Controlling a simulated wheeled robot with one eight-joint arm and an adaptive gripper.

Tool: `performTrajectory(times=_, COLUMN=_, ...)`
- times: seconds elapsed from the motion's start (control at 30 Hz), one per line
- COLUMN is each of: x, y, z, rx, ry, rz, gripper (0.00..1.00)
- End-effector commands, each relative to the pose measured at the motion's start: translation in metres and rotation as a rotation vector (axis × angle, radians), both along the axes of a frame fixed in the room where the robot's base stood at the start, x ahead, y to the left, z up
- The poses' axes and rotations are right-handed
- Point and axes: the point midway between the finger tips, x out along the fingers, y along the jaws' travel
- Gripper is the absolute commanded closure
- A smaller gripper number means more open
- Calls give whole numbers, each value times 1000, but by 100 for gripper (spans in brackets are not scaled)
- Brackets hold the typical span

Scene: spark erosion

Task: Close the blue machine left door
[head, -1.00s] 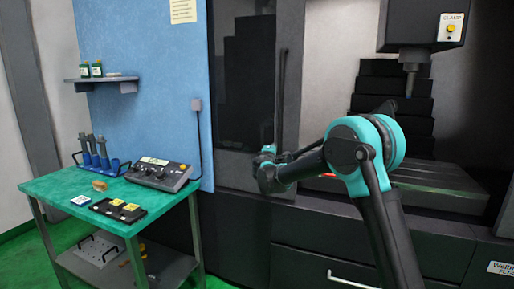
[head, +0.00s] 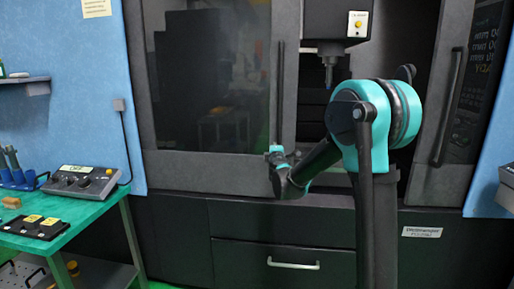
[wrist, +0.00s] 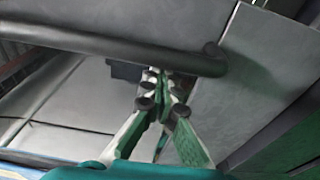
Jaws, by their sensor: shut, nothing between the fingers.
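The blue machine's left door (head: 215,100) is a dark framed window panel left of the machine's opening. Its upright black bar handle (head: 281,95) runs near its right edge. A gap remains between this door and the right door (head: 435,120). My gripper (head: 275,155) is at the handle's lower end in the head view. In the wrist view its green and white fingers (wrist: 163,78) are shut and empty, close to the dark handle bar (wrist: 110,42). I cannot tell whether they touch it.
The spindle head (head: 336,20) hangs in the opening. The right door's handle (head: 447,108) stands out at the right. A green table (head: 95,208) with a control box (head: 82,180) stands at the left. A drawer handle (head: 293,265) juts out below.

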Motion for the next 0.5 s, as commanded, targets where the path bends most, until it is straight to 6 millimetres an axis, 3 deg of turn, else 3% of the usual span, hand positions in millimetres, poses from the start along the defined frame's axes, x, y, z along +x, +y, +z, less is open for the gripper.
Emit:
performTrajectory(times=0.03, x=0, y=-11, z=0, rx=0, ry=0, rz=-5, gripper=100)
performTrajectory(times=0.2, x=-2, y=-27, z=0, rx=0, ry=0, rz=-2, gripper=100)
performTrajectory(times=0.5, x=-3, y=-34, z=0, rx=0, ry=0, rz=-4, gripper=100)
